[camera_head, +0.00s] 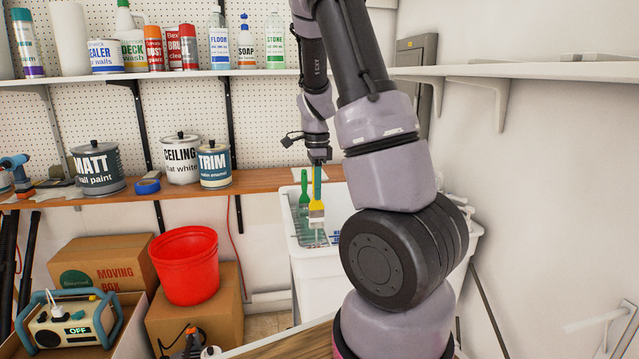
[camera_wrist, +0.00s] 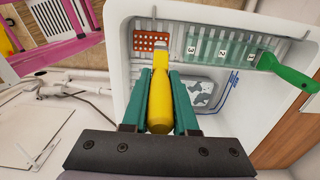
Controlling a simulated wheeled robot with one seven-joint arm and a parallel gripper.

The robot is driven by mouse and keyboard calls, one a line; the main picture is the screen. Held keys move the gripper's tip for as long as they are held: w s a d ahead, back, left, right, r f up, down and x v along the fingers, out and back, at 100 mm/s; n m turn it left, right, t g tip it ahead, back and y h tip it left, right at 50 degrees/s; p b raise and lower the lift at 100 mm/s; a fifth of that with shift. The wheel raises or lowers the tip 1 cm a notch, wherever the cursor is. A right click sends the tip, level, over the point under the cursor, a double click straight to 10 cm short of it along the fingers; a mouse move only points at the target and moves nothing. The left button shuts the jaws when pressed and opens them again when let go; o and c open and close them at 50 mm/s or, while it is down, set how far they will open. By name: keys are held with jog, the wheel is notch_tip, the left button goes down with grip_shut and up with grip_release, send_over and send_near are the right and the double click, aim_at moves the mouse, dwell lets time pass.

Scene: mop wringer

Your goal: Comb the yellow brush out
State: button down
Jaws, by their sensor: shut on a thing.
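My gripper (camera_head: 317,184) hangs over a white tub (camera_head: 303,268) in the head view. Its teal fingers (camera_wrist: 161,105) are shut on the yellow handle of the brush (camera_wrist: 160,92) in the wrist view. In the head view the yellow brush (camera_head: 316,211) hangs below the fingers, pale bristles downward. A red-orange plate with holes (camera_wrist: 151,40) is at the tub's side, just beyond the brush's metal band. I cannot tell whether the bristles touch it; they are mostly hidden in the wrist view.
A green-handled brush (camera_wrist: 288,71) rests at the tub's right in the wrist view. In the head view, paint cans (camera_head: 182,158) stand on the shelf; a red bucket (camera_head: 186,266) sits on a box left of the tub.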

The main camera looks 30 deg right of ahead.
aim_at(318, 212)
jog(key=shift+f, duration=2.75)
jog(key=shift+f, duration=0.55)
jog(key=shift+s+a+r, duration=0.1)
jog(key=shift+s+a, duration=0.15)
jog(key=shift+s, duration=0.7)
jog(key=shift+s+a, duration=0.2)
jog(key=shift+s, duration=0.4)
jog(key=shift+s+a, duration=0.15)
jog(key=shift+s, duration=0.4)
jog(key=shift+w+d, duration=0.2)
jog(key=shift+w, duration=0.5)
jog(key=shift+w+d, duration=0.2)
jog(key=shift+w, duration=0.5)
jog(key=shift+w+d, duration=0.2)
jog(key=shift+w, duration=0.5)
jog(key=shift+s+a, duration=0.2)
jog(key=shift+s, duration=0.5)
jog(key=shift+s+a, duration=0.2)
jog(key=shift+s, duration=0.55)
jog(key=shift+s+a, duration=0.2)
jog(key=shift+s, duration=0.5)
jog(key=shift+w+d, duration=0.2)
jog(key=shift+w, duration=0.5)
jog(key=shift+w+d, duration=0.2)
jog(key=shift+w, duration=0.55)
jog(key=shift+w+d, duration=0.2)
jog(key=shift+w, duration=0.5)
jog(key=shift+s, duration=0.1)
